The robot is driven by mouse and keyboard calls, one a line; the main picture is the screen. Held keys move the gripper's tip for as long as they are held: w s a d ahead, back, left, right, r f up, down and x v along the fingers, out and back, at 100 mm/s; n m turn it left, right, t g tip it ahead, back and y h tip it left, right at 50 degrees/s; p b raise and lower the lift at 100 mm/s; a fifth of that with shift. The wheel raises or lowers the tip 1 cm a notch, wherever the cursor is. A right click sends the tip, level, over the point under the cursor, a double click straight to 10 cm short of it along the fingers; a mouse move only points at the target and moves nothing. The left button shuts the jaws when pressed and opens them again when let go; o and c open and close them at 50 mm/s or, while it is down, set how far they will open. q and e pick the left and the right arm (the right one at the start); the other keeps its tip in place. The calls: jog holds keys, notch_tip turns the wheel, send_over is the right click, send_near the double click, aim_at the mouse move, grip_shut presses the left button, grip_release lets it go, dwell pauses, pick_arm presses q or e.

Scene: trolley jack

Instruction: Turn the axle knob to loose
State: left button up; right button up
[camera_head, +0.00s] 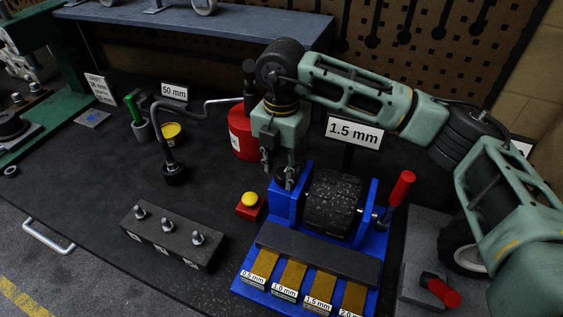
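A black textured wheel (332,203) sits between the uprights of a blue stand (375,240). A red-handled lever (400,190) stands at the stand's right side. I cannot tell for sure which part is the axle knob; a small dark part is partly hidden by my gripper at the stand's left upright. My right gripper (279,176) points down at that upright, left of the wheel. Its fingers are close to the dark part, but contact and finger opening are unclear. My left gripper is not in view.
Gold strips with thickness labels (291,276) lie at the stand's front. A red box with a yellow button (250,200), a grey block with several pegs (170,236) and a red can (243,133) stand to the left. A red-handled part (440,290) is at lower right.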

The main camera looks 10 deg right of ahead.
aim_at(280, 171)
jog(key=shift+f, duration=0.25)
grip_shut()
jog(key=shift+n+b, duration=0.4)
jog(key=shift+b, duration=0.55)
jog(key=shift+a+r, duration=0.1)
jog(key=shift+r, duration=0.05)
jog(key=shift+c, duration=1)
grip_release()
jog(key=shift+o, duration=1)
jog(key=shift+a, duration=0.1)
notch_tip(280, 171, up, 12)
